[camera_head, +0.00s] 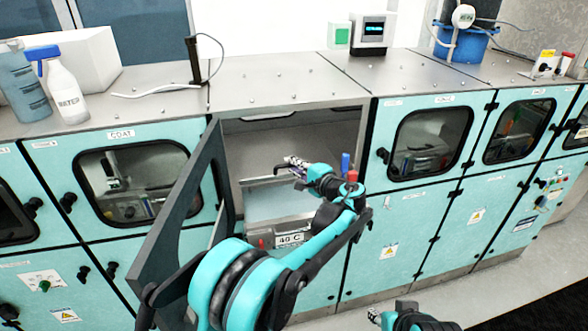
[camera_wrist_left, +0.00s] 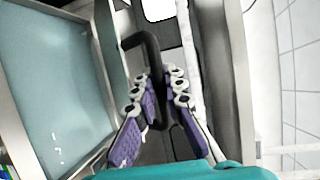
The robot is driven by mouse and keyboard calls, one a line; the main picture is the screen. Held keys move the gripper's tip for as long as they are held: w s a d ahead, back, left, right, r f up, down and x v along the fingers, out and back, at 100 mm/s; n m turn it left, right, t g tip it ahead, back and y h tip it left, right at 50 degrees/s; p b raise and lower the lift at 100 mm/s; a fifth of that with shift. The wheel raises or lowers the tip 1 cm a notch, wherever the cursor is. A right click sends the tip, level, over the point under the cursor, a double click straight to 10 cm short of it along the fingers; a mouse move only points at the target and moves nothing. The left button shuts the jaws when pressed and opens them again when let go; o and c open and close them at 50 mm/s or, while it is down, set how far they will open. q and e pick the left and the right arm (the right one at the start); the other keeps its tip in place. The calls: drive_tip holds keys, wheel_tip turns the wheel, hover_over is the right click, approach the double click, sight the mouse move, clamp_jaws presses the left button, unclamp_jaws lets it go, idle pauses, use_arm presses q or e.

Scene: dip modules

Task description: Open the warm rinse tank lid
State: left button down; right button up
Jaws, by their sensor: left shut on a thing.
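The warm rinse tank (camera_head: 258,240) stands inside the open cabinet bay and carries a "40 C" label. Its grey lid (camera_head: 262,158) appears raised, with the pale blue tank inside (camera_head: 262,202) showing below its edge; how far it is tilted I cannot tell. My left gripper (camera_head: 292,164) is shut on the lid's black handle (camera_head: 281,170). In the left wrist view, the purple-padded fingers (camera_wrist_left: 158,100) close around the black handle (camera_wrist_left: 143,40), and the pale blue tank inside (camera_wrist_left: 55,85) shows at left. Only part of my right gripper (camera_head: 376,316) shows at the bottom edge.
The dark bay door (camera_head: 180,205) stands open left of my arm. Blue and red handles (camera_head: 347,166) stand at the bay's right side. Closed cabinets, including one marked "COAT" (camera_head: 122,134), flank the bay. Bottles (camera_head: 66,92) stand on the top at left.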

use_arm(q)
drive_tip(key=w+a+r+m+g+h+p, duration=0.1)
drive_tip(key=w+a+r+g+h+p, duration=0.1)
drive_tip(key=w+p, duration=0.6)
drive_tip(key=shift+w+a+r+m+g+h, duration=0.4)
drive_tip(key=shift+w+a+r+g, duration=0.35)
drive_tip(key=shift+r+g, duration=0.8)
drive_tip(key=shift+w+d+r+t, duration=0.1)
drive_tip(key=shift+d+r+t, duration=0.05)
drive_tip(key=shift+t, duration=0.1)
